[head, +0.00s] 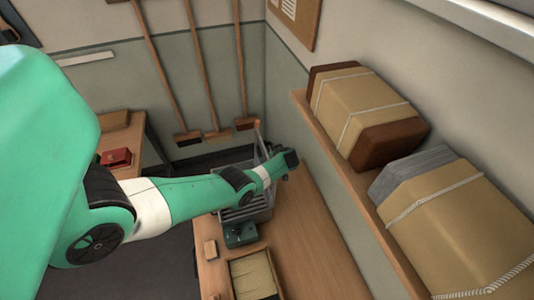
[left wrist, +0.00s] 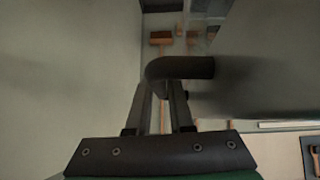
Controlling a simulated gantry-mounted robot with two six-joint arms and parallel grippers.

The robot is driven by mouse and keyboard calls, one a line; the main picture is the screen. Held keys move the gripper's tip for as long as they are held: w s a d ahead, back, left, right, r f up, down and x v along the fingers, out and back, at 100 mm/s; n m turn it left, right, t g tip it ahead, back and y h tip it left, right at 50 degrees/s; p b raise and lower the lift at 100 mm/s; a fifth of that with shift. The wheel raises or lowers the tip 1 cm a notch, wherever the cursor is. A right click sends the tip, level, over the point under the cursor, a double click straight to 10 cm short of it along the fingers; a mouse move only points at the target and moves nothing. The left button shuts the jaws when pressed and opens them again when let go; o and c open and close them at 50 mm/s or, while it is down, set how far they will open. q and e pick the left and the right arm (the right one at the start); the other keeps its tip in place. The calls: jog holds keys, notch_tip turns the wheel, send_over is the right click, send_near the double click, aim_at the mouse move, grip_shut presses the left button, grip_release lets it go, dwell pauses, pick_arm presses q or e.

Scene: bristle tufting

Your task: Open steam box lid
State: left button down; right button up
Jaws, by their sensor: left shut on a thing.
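The steam box (head: 262,214) is a grey metal box on the bench, partly hidden behind my left arm. Dark slats show inside it. My left gripper (head: 291,158) is above the box's far right side, near the wall; its fingertips are hard to make out in the head view. In the left wrist view my left gripper (left wrist: 160,98) is shut on a dark, bent bar handle (left wrist: 188,67). The handle joins a broad grey panel (left wrist: 265,65), which looks like the lid. The lid's exact angle cannot be told from the head view. My right gripper is out of view.
The wooden bench (head: 315,250) holds a small green device (head: 240,233), a wooden block (head: 210,249) and a tray of pale bristles (head: 254,275). A wall shelf (head: 345,165) with wrapped bundles (head: 365,112) overhangs at right. Brooms (head: 205,70) lean at the back.

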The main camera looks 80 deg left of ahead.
pick_arm(q)
jog(key=shift+w+f, duration=0.1)
jog(key=shift+w, duration=0.05)
dwell(0.5)
jog(key=c, duration=0.8)
grip_release()
jog(key=shift+w, duration=0.1)
